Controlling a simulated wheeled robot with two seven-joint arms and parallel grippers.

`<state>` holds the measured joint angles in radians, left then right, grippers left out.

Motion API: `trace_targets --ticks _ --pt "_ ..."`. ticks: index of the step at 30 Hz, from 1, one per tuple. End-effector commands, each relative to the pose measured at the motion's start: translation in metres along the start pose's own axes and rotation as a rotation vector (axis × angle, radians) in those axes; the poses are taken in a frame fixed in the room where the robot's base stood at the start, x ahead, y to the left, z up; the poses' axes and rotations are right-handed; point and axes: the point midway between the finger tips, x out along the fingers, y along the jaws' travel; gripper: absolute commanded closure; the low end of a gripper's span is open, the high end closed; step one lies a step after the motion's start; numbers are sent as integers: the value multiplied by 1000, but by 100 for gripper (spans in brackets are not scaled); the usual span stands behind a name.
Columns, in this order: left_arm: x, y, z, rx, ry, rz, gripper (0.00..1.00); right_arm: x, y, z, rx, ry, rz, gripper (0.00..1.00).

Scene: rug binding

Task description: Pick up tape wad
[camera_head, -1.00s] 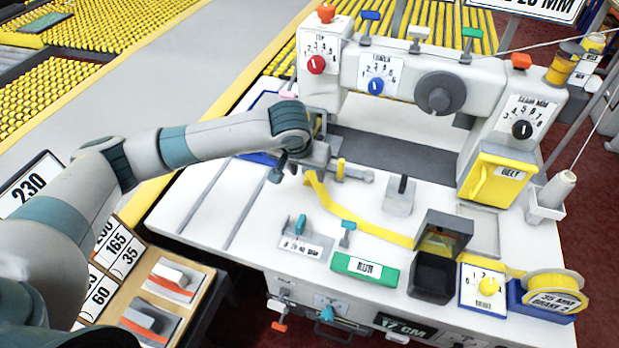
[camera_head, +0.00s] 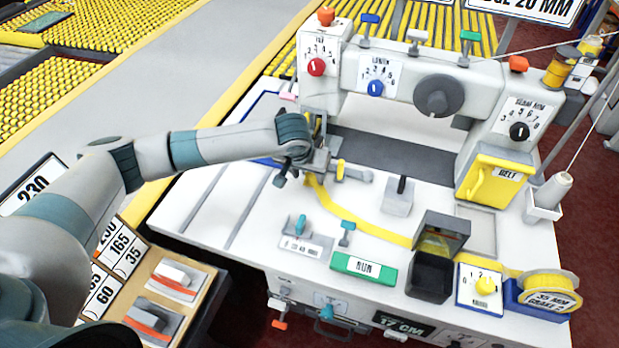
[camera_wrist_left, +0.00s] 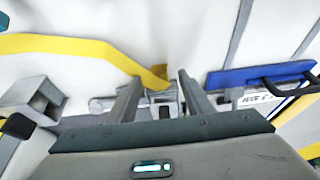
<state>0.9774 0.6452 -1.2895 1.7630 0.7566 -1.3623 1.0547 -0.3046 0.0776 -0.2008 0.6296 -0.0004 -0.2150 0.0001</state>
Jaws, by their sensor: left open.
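My left gripper (camera_head: 287,176) is at the sewing head, by the end of the yellow binding tape (camera_head: 320,196). In the left wrist view its two fingers (camera_wrist_left: 161,92) are apart, with a small, darker yellow bit (camera_wrist_left: 161,74) between and just beyond the tips. This bit lies at the end of the yellow tape (camera_wrist_left: 85,45); I cannot tell whether it is the tape wad or a fold of the tape. No finger visibly closes on it. In the head view my wrist hides part of this spot. My right gripper is not in view.
Metal sewing parts (camera_head: 320,158) stand close around the gripper. A blue plate with a dark handle (camera_wrist_left: 262,75) is right of the fingers in the wrist view.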

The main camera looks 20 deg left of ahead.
Motion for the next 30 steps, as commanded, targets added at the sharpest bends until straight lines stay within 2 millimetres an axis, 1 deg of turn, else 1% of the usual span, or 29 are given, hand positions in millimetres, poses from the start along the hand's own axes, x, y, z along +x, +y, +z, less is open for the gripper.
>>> trace_targets --ticks 1,4,9,19,20,21,23,24,25,30 --pt "5 0 1 0 -3 -1 53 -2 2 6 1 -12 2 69" --pt "12 0 1 1 -2 -1 53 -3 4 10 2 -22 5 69" --pt "14 0 1 1 -1 0 53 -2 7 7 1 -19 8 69" --pt "14 0 1 1 -1 0 53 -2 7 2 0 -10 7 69" --pt "14 0 1 1 -1 0 60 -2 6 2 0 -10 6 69" --pt "14 0 1 1 -1 0 70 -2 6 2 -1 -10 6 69" --pt "14 0 1 1 -1 0 84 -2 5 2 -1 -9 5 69" --pt "14 0 1 1 -1 0 94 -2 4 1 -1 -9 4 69" --pt "14 0 1 1 -1 0 97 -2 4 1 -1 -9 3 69" --pt "13 0 1 1 -1 0 97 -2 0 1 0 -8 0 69"
